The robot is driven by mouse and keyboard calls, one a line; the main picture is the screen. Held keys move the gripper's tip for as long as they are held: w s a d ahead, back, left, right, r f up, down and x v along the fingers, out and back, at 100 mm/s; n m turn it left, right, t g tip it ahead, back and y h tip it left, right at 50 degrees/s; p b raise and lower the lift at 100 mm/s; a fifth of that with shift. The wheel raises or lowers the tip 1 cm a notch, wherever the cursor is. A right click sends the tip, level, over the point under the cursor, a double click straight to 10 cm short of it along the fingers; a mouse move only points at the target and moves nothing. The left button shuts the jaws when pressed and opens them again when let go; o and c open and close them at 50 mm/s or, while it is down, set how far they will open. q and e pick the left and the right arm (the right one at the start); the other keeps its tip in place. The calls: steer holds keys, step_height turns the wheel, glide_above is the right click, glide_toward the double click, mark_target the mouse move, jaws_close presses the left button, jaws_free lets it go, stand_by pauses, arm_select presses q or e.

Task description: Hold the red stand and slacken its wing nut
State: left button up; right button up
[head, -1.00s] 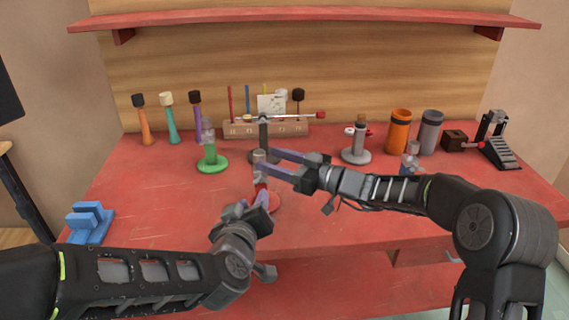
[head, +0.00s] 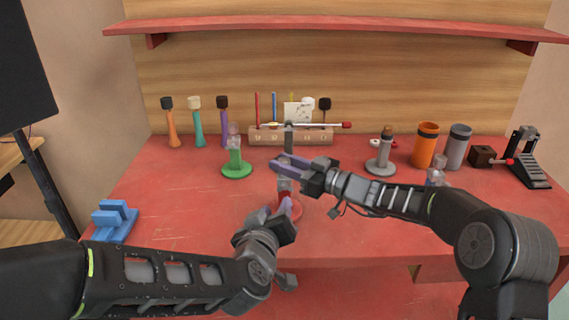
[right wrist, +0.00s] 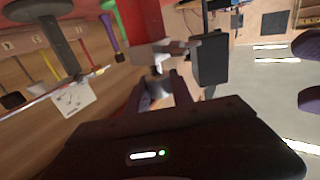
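The red stand (head: 297,210) is upright near the front middle of the bench, with a round red base and a pale grey upper part. My left gripper (head: 289,206) comes in low from the front. My right gripper (head: 279,164) lies level at the stand's top. Its fingers look close together there. In the right wrist view a small grey piece, seemingly the wing nut (right wrist: 158,88), sits between the fingertips. Its wings are hard to make out.
A green stand (head: 236,168) stands behind left, and a grey stand (head: 381,163) behind right. A dark stand with a long rod (head: 318,125) is behind my right gripper. Several mallets and a wooden rack (head: 262,135) line the back. A blue block (head: 113,220) lies left.

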jaws_close()
stand_by(1.2)
